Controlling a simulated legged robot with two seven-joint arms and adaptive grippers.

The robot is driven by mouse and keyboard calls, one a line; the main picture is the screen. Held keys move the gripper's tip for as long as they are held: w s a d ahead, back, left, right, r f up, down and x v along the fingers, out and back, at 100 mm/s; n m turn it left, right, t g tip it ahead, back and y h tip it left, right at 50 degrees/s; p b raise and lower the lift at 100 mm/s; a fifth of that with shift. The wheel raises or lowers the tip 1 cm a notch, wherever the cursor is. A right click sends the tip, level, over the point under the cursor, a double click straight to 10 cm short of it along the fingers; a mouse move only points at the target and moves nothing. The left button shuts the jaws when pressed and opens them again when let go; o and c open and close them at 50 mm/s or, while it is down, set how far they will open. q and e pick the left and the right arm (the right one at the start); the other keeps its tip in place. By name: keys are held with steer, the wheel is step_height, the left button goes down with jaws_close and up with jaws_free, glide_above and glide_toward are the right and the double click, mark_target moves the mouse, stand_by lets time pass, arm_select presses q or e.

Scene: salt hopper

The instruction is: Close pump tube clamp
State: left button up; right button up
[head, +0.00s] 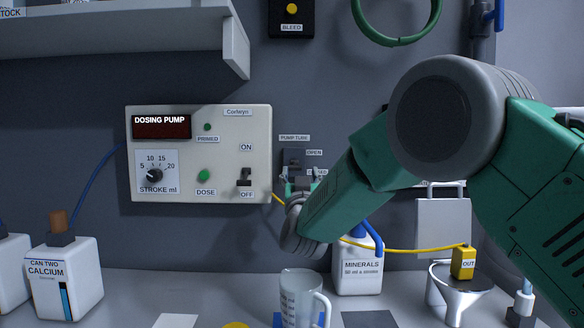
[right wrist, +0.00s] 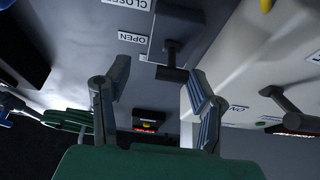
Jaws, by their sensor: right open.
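The pump tube clamp (head: 292,158) is a dark plate on the grey wall, right of the dosing pump, with OPEN and partly hidden CLOSED labels. In the right wrist view the picture is turned over, and the clamp's dark T-shaped lever (right wrist: 174,58) stands by the OPEN label (right wrist: 132,38). My right gripper (head: 303,183) is at the clamp, partly hidden by my own arm. In the right wrist view my right gripper (right wrist: 158,74) is open, with the lever's crossbar between its fingertips, nearer the right-hand finger. Contact cannot be told. My left gripper is not in view.
The dosing pump box (head: 225,120), with switch and knob, is close on the left. A minerals bottle (head: 358,268), a clear jug (head: 302,300) and a funnel (head: 458,290) stand on the counter below. A yellow tube (head: 400,250) runs under my arm. A shelf (head: 120,50) overhangs upper left.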

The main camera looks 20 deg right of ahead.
mark_target(290, 169)
steer(key=w+a, duration=0.1)
steer(key=w+a+r, duration=0.1)
steer(key=shift+w+r, duration=0.3)
steer(key=shift+a, duration=0.3)
steer(key=shift+d, duration=0.15)
steer(key=shift+s+d, duration=0.15)
steer(key=shift+d, duration=0.85)
jaws_close()
steer(key=shift+d+f, duration=0.1)
steer(key=shift+d, duration=0.15)
steer(key=shift+a, duration=0.65)
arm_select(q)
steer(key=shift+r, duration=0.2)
arm_select(e)
steer(key=shift+d, duration=0.1)
